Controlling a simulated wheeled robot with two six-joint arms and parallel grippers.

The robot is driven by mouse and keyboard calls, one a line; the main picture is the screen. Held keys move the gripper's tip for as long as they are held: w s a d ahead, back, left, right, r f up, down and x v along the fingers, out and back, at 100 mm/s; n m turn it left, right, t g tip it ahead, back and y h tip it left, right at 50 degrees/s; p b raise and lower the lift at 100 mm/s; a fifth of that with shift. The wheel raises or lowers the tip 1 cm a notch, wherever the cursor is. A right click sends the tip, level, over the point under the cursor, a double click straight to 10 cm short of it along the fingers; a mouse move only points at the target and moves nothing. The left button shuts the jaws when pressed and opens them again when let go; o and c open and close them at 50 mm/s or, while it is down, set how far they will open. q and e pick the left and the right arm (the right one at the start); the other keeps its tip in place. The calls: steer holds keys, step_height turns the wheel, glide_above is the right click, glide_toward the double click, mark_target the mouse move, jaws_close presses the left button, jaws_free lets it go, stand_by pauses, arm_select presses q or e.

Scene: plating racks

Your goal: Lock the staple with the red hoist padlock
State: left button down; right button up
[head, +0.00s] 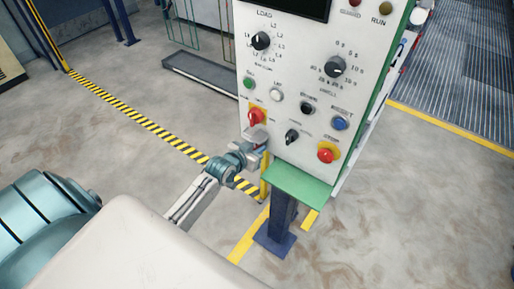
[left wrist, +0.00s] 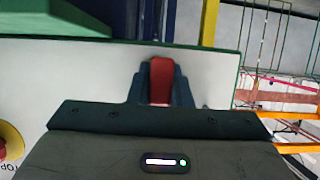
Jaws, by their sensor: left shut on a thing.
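The padlock is in front of the white panel face. Its shackle and the staple cannot be made out; the gripper hides that spot in the head view. I cannot tell whether the padlock touches the panel. My right gripper is not in view.
The panel carries several knobs and buttons, with a red stop button (head: 326,152) at lower right. A green ledge (head: 298,184) juts out below it, above a blue post (head: 283,215). Yellow-black floor tape (head: 140,117) runs left of it.

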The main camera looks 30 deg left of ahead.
arm_select(q)
steer(key=shift+r, duration=0.35)
steer(key=shift+f, duration=0.35)
stand_by(0.4)
steer(key=c, duration=1.3)
jaws_free()
steer(key=shift+o, duration=0.2)
steer(key=d+v, duration=0.1)
steer(key=v, duration=1)
steer(key=s+a+f+g+y, duration=0.15)
steer(key=s+f, duration=0.25)
steer(key=f, duration=0.8)
steer(key=s+a+f+n+g, duration=0.1)
steer(key=s+a+f+g, duration=0.25)
steer(key=f, duration=0.75)
steer(key=s+a+f+g+y, duration=0.15)
steer(key=s+f, duration=0.35)
steer(key=f, duration=0.7)
steer(key=s+d+f+g, duration=0.2)
steer(key=s+f, duration=0.4)
steer(key=s, duration=0.3)
steer(key=s+d+f+g, duration=0.1)
steer(key=s+d+f, duration=0.2)
steer(key=s+f, duration=0.3)
steer(key=s+d+f+g+h, duration=0.1)
steer(key=s+f, duration=0.5)
steer(key=s, duration=0.7)
steer(key=shift+d+f+m+g+b, duration=0.25)
steer(key=shift+d+g+b, duration=0.2)
steer(key=shift+d+g, duration=0.35)
